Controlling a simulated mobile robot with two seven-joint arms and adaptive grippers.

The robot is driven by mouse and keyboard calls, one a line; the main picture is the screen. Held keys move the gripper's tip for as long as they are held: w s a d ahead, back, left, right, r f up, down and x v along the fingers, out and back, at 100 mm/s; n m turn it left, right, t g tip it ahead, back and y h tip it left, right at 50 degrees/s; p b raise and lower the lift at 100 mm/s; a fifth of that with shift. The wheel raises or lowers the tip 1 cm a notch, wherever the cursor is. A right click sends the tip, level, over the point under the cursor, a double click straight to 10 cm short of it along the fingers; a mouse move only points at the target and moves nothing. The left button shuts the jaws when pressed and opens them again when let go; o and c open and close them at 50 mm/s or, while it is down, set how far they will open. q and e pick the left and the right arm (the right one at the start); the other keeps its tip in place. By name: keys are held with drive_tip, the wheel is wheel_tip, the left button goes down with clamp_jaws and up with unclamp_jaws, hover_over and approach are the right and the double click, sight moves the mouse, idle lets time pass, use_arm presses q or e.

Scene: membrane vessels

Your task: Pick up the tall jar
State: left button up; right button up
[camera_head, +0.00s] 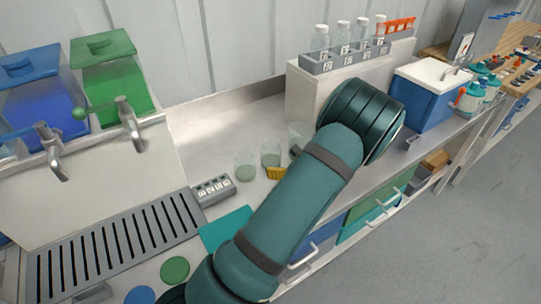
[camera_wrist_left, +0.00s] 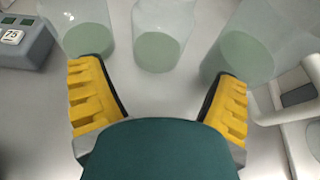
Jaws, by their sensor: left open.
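Three clear, green-bottomed glass jars stand in a row on the counter: a left jar (camera_head: 245,167), a middle jar (camera_head: 270,156) and a right jar (camera_head: 297,133) partly behind my arm. The wrist view shows the left jar (camera_wrist_left: 85,30), middle jar (camera_wrist_left: 158,45) and right jar (camera_wrist_left: 240,45); their tops are cut off, so I cannot tell which is tallest. My left gripper (camera_head: 276,173) is low over the counter in front of them. Its yellow fingers (camera_wrist_left: 160,75) are open and empty, with the middle jar just beyond the gap.
A grey labelled block (camera_head: 213,188) sits left of the jars, by a slotted drain tray (camera_head: 120,245). A white raised block (camera_head: 305,95) with a bottle rack (camera_head: 345,58) stands behind. A blue cooler (camera_head: 425,95) is at right. A white handled object (camera_wrist_left: 285,100) is near the right finger.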

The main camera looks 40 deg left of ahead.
sight(277, 161)
use_arm(q)
drive_tip(key=shift+b+x, duration=0.4)
drive_tip(key=shift+x, duration=3.45)
drive_tip(key=shift+s, duration=0.1)
drive_tip(key=c, duration=1)
